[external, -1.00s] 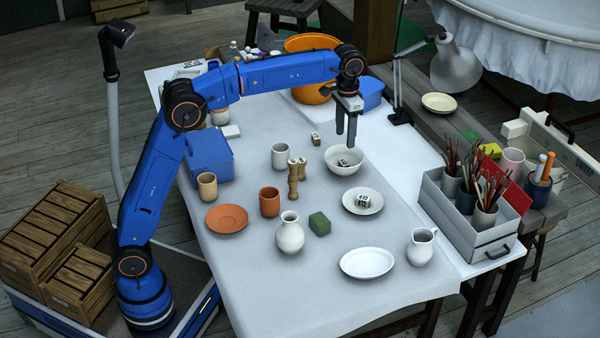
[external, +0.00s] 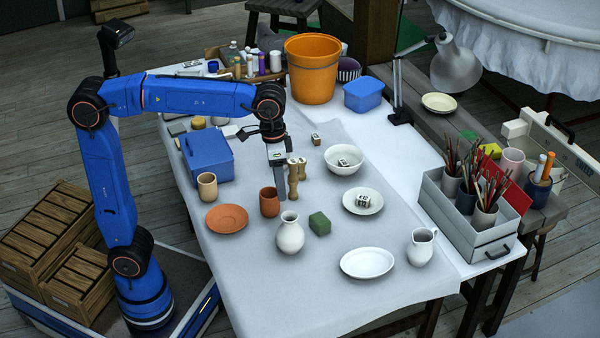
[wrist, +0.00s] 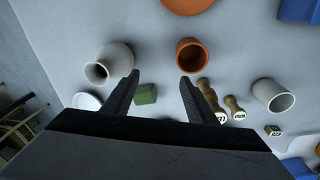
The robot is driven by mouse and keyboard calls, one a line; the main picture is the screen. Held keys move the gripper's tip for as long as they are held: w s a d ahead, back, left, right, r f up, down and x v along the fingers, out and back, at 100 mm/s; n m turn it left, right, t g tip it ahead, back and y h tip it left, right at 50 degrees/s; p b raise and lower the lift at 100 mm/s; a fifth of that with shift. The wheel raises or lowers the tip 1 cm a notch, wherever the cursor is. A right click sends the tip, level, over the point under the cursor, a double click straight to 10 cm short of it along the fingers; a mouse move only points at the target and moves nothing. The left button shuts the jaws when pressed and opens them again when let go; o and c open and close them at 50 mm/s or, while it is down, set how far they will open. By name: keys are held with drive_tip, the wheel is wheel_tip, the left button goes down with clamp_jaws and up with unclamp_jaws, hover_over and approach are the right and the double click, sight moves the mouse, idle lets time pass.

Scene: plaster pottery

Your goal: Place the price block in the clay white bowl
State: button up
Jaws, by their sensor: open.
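The white bowl (external: 352,168) stands right of the middle of the table in the external view. A small black-and-white block (external: 343,161) lies inside it. A similar block (external: 362,201) lies on a pale plate (external: 374,210) in front of the bowl, and a small wood-edged block (external: 316,139) lies on the cloth behind it; this one shows in the wrist view (wrist: 272,130). I cannot read which is the price block. The bowl is not visible in the wrist view.
Near my gripper are the terracotta cup (external: 269,202), wooden stamps (external: 293,182), white vase (external: 290,235) and green block (external: 320,223). A jug (external: 420,246) and oval plate (external: 367,263) stand in front.

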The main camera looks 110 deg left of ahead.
drive_tip(key=shift+m+g, duration=0.3)
drive_tip(key=shift+m, duration=0.2)
drive_tip(key=s+d+f, duration=0.1)
drive_tip(key=s+d, duration=0.2)
drive_tip(key=s+d+f, duration=0.2)
drive_tip(key=s+d, duration=0.2)
drive_tip(key=s+d+f, duration=0.1)
drive_tip(key=s+d, duration=0.2)
drive_tip(key=s, duration=0.1)
drive_tip(key=shift+s+d+f, duration=0.1)
drive_tip(key=shift+d+f, duration=0.15)
drive_tip(key=shift+f, duration=0.05)
drive_tip(key=s+d+f+m+t, duration=0.4)
drive_tip(key=s+f, duration=0.7)
drive_tip(key=s, duration=0.3)
drive_tip(key=shift+s+d+f+m, duration=0.3)
drive_tip(key=shift+d+m, duration=0.3)
drive_tip(key=shift+d, duration=0.6)
